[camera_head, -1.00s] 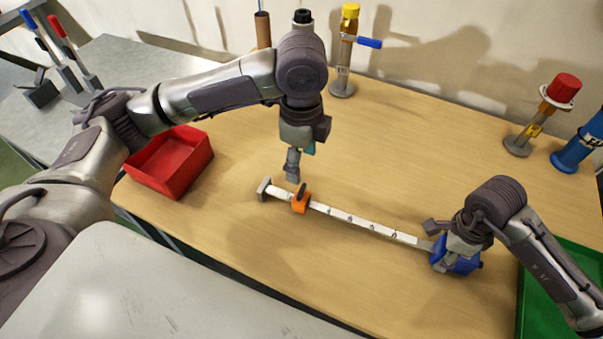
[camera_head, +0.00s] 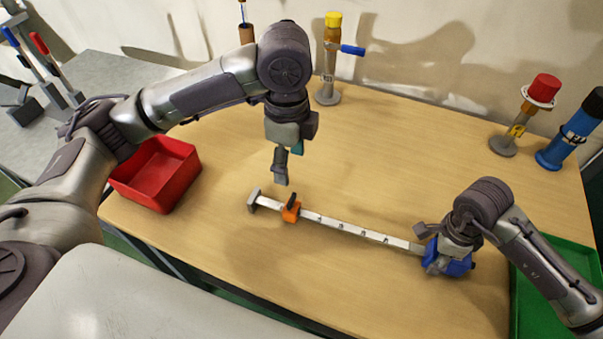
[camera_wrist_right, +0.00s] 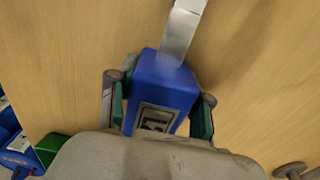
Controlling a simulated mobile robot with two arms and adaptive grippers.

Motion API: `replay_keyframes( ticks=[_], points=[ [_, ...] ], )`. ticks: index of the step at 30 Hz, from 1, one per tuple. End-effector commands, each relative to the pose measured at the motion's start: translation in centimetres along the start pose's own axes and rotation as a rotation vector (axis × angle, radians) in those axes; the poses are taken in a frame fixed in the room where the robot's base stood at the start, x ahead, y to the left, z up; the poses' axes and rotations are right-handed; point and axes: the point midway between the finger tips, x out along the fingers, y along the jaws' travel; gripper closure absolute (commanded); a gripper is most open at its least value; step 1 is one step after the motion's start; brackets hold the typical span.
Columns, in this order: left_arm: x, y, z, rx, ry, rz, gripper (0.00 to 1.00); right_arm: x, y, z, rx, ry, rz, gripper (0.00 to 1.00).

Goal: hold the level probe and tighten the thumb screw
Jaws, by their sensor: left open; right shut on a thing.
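The level probe is a long pale marked bar (camera_head: 345,226) with a blue body (camera_head: 458,266) at its right end and a grey foot at its left end. An orange slider (camera_head: 291,213) with a dark thumb screw (camera_head: 291,199) on top sits near the left end. My right gripper (camera_head: 440,258) is shut on the blue body; the right wrist view shows its fingers on both sides of the blue body (camera_wrist_right: 162,85). My left gripper (camera_head: 281,180) is open and empty, pointing down above and slightly left of the thumb screw, apart from it in the picture.
A red bin (camera_head: 155,174) stands at the left of the wooden table (camera_head: 400,150). A green tray (camera_head: 560,250) is at the right. A yellow-capped column (camera_head: 330,60), a red-capped stand (camera_head: 520,115) and a blue cylinder (camera_head: 572,135) stand along the back.

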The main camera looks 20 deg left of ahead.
Motion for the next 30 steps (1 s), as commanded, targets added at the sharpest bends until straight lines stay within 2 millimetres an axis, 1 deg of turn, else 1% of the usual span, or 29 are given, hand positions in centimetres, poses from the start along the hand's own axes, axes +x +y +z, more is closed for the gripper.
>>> replay_keyframes(
  ticks=[9,10,12,15,25,28,30],
  points=[
    [0.0,0.0,0.0,0.0,0.0,0.0,0.33,0.0,0.0,0.0,0.0,-0.001,-0.001,1.0],
    [0.0,0.0,0.0,0.0,0.0,0.0,0.33,0.0,0.0,0.0,0.0,-0.001,-0.001,0.47],
    [0.0,0.0,0.0,0.0,0.0,0.0,0.33,0.0,0.0,0.0,0.0,-0.001,-0.001,0.36],
    [0.0,0.0,0.0,0.0,0.0,0.0,0.33,0.0,0.0,0.0,0.0,-0.001,-0.001,0.21],
    [0.0,0.0,0.0,0.0,0.0,0.0,0.33,-0.2,0.0,0.0,0.0,-0.001,-0.001,0.21],
    [0.0,0.0,0.0,0.0,0.0,0.0,0.33,-1.1,-0.1,0.0,-0.001,-0.001,-0.003,0.21],
    [0.0,0.0,0.0,0.0,0.0,0.0,0.33,-2.2,-0.2,0.0,0.0,-0.002,-0.005,0.21]
  ],
)
